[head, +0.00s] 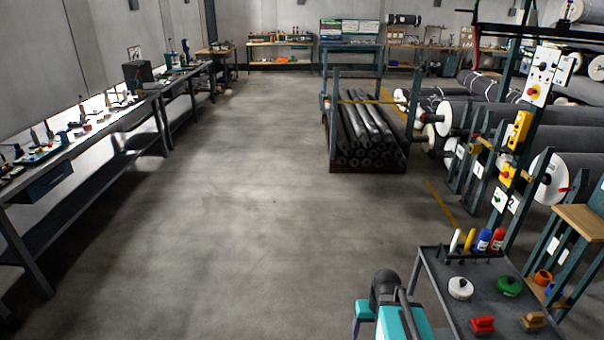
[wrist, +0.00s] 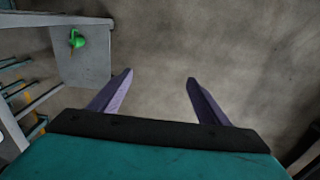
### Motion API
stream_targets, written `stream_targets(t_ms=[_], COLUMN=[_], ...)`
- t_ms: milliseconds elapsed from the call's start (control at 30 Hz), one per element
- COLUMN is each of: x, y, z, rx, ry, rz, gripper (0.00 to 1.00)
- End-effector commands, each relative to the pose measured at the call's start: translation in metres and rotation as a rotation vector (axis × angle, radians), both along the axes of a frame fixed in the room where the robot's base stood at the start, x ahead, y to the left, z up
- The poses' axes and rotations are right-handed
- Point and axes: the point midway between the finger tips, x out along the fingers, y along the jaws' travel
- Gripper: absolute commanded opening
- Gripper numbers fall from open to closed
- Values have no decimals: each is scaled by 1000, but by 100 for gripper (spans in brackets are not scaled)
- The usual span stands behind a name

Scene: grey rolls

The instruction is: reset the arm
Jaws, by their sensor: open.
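My gripper (wrist: 160,82) is open in the wrist view, its two purple fingers well apart. In the head view my teal arm shows at the bottom edge, left of a small dark cart (head: 470,290). The fingertips cannot be made out there.
The cart holds a white round item (head: 460,288), a green one (head: 508,286), a red one (head: 483,324) and several upright bottles. A rack of grey rolls (head: 368,130) stands farther back. Workbenches (head: 70,150) line the left wall. The middle floor is clear.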

Motion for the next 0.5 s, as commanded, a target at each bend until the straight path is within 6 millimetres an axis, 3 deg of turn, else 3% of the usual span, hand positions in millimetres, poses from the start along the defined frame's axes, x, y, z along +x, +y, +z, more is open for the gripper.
stream_targets(t_ms=[333,500], x=[-16,-32], y=[47,47], z=[-17,-46], rx=[-28,-29], ry=[16,54], rz=[13,11], gripper=[70,70])
